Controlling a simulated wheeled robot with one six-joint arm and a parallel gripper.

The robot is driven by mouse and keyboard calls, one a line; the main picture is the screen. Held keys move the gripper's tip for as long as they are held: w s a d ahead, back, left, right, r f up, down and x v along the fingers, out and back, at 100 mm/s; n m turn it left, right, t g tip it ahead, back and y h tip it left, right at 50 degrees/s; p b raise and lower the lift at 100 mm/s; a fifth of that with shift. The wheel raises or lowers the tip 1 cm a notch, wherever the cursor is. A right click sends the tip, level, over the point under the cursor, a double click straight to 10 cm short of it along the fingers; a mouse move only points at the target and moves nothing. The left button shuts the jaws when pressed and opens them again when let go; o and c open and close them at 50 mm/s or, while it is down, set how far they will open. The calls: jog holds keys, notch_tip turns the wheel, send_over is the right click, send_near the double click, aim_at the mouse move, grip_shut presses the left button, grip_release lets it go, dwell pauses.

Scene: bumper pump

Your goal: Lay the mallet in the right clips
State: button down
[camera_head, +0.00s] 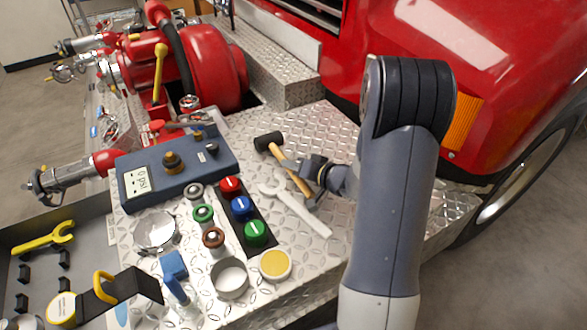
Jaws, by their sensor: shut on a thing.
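The mallet has a black head (268,141) and a light wooden handle (304,186). It is over the diamond-plate deck in the middle of the head view, its head toward the upper left. My gripper (294,170) is shut around the handle, partly covering it. I cannot tell whether the mallet touches the deck. Several small black clips stand in the grey tray at the lower left; the clips on its right side (64,258) appear empty.
A silver wrench (302,211) lies just beside the mallet. A yellow wrench (42,238) lies in the tray. The red truck (440,50) is behind.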

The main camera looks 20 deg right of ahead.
jog(key=shift+f, duration=0.25)
jog(key=shift+f, duration=0.1)
jog(key=shift+s+f+b, duration=0.25)
jog(key=shift+f+b, duration=0.05)
jog(key=shift+f, duration=0.35)
jog(key=c, duration=1.6)
grip_release()
jog(key=shift+s+f, duration=0.1)
jog(key=shift+f, duration=0.1)
jog(key=shift+o, duration=0.2)
jog(key=shift+r, duration=0.35)
jog(key=v, duration=0.8)
jog(key=r+v, duration=0.1)
jog(key=v, duration=0.3)
jog(key=shift+w+p, duration=0.25)
jog(key=shift+p, duration=0.15)
jog(key=shift+w, duration=0.1)
